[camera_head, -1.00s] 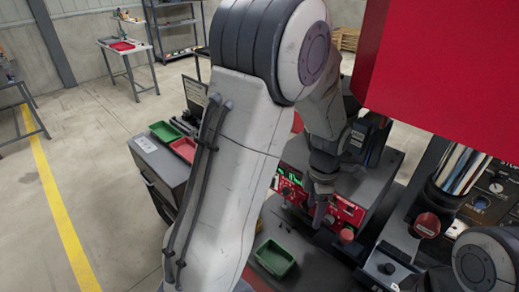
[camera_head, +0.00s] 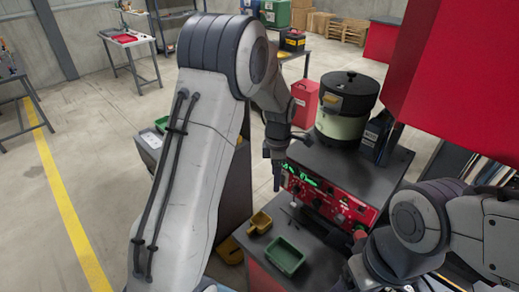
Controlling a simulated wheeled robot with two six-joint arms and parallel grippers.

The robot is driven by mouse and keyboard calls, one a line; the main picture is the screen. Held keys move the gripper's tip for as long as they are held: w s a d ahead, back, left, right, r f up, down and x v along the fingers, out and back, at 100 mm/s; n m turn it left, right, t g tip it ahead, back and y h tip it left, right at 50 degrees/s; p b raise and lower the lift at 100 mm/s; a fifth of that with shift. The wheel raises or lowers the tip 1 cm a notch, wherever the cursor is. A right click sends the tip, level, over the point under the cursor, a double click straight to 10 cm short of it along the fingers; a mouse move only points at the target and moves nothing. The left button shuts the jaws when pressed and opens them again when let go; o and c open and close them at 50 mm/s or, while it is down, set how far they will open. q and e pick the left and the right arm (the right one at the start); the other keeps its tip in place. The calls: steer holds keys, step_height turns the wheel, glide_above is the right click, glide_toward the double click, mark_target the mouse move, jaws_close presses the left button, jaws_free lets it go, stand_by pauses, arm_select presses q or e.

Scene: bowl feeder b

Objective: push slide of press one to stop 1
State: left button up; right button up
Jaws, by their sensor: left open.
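A large red housing (camera_head: 455,75), perhaps part of a press, fills the upper right. I cannot make out a slide or a stop mark; the lower right is covered by my right arm. My left arm crosses the middle, and my left gripper (camera_head: 277,178) points down, open and empty. It is at the left end of a red control panel (camera_head: 325,197) with green displays and knobs; I cannot tell whether it touches. My right arm reaches in from the right, and its gripper's fingers cannot be made out.
A bowl feeder (camera_head: 342,122) with a dark top stands on the grey cabinet behind the panel. In front are a green tray (camera_head: 285,254) and a yellow scoop-like bin (camera_head: 260,221). A red container (camera_head: 305,103) stands behind. Open floor lies to the left.

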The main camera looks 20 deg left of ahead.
arm_select(q)
step_height(320, 180, up, 8)
steer(key=a+b, duration=0.1)
steer(key=b, duration=0.1)
steer(key=shift+w+a, duration=0.15)
steer(key=shift+w, duration=0.1)
steer(key=s+d+f+m+b, duration=0.3)
steer(key=s+d+m+b, duration=0.2)
steer(key=s+d+m, duration=0.85)
steer(key=s+d+f+m+b, duration=0.1)
steer(key=s+f+m, duration=0.2)
steer(key=s+m, duration=0.4)
steer(key=s+d+f+m+h+b, duration=0.1)
steer(key=s+f+m+b, duration=0.1)
steer(key=s+m, duration=0.6)
steer(key=shift+s+f+m, duration=0.3)
steer(key=shift+f+m, duration=0.1)
steer(key=shift+m, duration=0.55)
